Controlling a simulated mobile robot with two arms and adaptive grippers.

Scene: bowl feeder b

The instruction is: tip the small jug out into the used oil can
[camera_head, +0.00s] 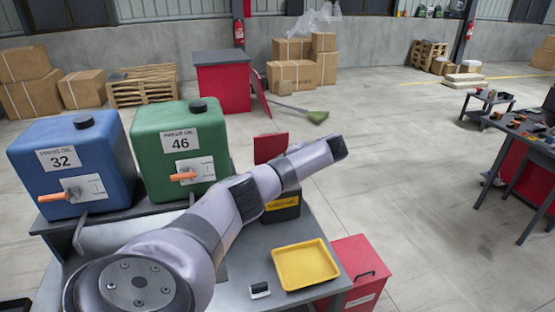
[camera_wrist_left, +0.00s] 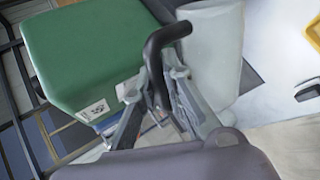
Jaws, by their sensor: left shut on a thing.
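The small jug (camera_wrist_left: 213,55) shows in the left wrist view as a pale grey, cylinder-like body with a black curved handle. My left gripper (camera_wrist_left: 165,115) is shut on that handle. I cannot tell how far the jug is tilted, and its inside is hidden. In the head view neither the jug nor the left gripper can be made out; my left arm crosses the bench there. The used oil can seems to be the black container with a yellow label (camera_head: 282,207) on the bench, partly hidden behind my arm. My right gripper is in neither view.
A blue tank marked 32 (camera_head: 65,165) and a green tank marked 46 (camera_head: 170,145) stand at the bench's left. A yellow tray (camera_head: 304,265) and a small black-and-white item (camera_head: 260,290) lie at the front. A red box (camera_head: 358,272) stands right of the bench.

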